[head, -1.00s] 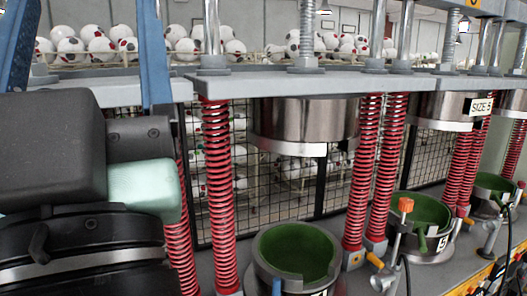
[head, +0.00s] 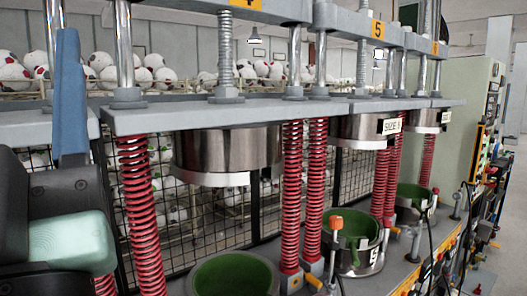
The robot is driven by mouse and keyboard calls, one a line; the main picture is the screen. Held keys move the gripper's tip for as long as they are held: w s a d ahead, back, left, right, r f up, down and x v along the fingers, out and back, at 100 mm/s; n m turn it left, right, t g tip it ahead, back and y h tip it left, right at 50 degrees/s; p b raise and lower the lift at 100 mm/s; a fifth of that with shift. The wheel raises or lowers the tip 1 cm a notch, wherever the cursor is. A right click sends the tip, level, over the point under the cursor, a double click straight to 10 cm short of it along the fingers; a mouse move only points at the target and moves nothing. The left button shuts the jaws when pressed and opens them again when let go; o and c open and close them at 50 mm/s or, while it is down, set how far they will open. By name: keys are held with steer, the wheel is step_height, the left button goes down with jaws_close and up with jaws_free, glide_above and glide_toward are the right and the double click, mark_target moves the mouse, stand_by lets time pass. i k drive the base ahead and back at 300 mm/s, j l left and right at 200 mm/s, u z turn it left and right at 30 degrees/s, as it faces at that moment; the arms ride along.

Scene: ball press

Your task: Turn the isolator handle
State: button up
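I cannot pick out the isolator handle with certainty. A grey-green cabinet (head: 455,115) stands at the right, beyond the row of presses. Its side panel (head: 490,115) carries small red, yellow and dark controls, seen at a steep angle and too small to tell apart.
The ball presses run along the picture with red springs (head: 292,200), steel cylinders (head: 228,150) and green-lined cups (head: 352,230). An orange-tipped lever (head: 336,223) stands by one cup. Hoses and cables hang at the lower right. Balls (head: 145,75) sit on racks behind.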

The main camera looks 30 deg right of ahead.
mark_target(489, 170)
steer(key=l+z, duration=0.25)
steer(key=z, duration=0.15)
steer(key=i+l+z, duration=0.15)
steer(key=z, duration=0.25)
steer(key=i+l+z, duration=0.1)
steer(key=z, duration=0.3)
steer(key=i+l+z, duration=0.15)
steer(key=z, duration=0.25)
steer(key=i+l+z, duration=0.25)
steer(key=i, duration=0.25)
steer(key=i+l+z, duration=0.2)
steer(key=i, duration=0.35)
steer(key=i+l+z, duration=0.25)
steer(key=i, duration=0.3)
steer(key=i+l, duration=0.1)
steer(key=i, duration=1.15)
